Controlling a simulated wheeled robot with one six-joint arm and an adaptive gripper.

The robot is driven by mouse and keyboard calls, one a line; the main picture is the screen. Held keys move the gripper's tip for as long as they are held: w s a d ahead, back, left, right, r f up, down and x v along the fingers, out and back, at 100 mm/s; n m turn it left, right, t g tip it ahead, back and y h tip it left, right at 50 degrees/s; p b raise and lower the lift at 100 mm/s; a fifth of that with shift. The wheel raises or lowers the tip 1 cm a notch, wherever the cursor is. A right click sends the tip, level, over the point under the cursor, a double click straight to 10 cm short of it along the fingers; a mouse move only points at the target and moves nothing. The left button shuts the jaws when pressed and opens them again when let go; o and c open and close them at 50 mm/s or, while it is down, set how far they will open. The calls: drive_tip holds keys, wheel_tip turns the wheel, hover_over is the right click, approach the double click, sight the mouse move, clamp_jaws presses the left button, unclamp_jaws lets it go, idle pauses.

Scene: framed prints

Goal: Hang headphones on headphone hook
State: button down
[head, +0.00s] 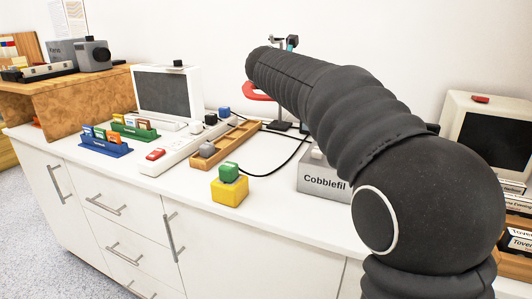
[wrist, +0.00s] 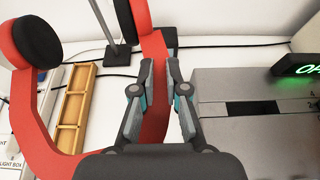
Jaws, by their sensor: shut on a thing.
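The red headphones with black ear pads (wrist: 40,45) fill the left and middle of the wrist view. My gripper (wrist: 160,75) is shut on their red band, which runs between the two fingers. In the head view only a red piece of the headphones (head: 258,92) shows below my arm; the rest is hidden. A grey pole on a dark square base (wrist: 118,54), which looks like the headphone stand, stands behind the headphones in the wrist view. Its hook end is out of the wrist view, and I cannot tell whether the headphones touch it.
A grey box marked "Cobblefil" (head: 324,181) stands on the white counter right of the stand. A wooden tray (head: 228,143), a white power strip (head: 185,148), a yellow block with a green top (head: 229,190) and a black cable lie to the left. A wall is behind.

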sight(294, 157)
wheel_tip(294, 157, down, 18)
drive_tip(key=shift+r+b, duration=0.2)
drive_tip(key=shift+b, duration=0.6)
drive_tip(key=c, duration=1.2)
unclamp_jaws()
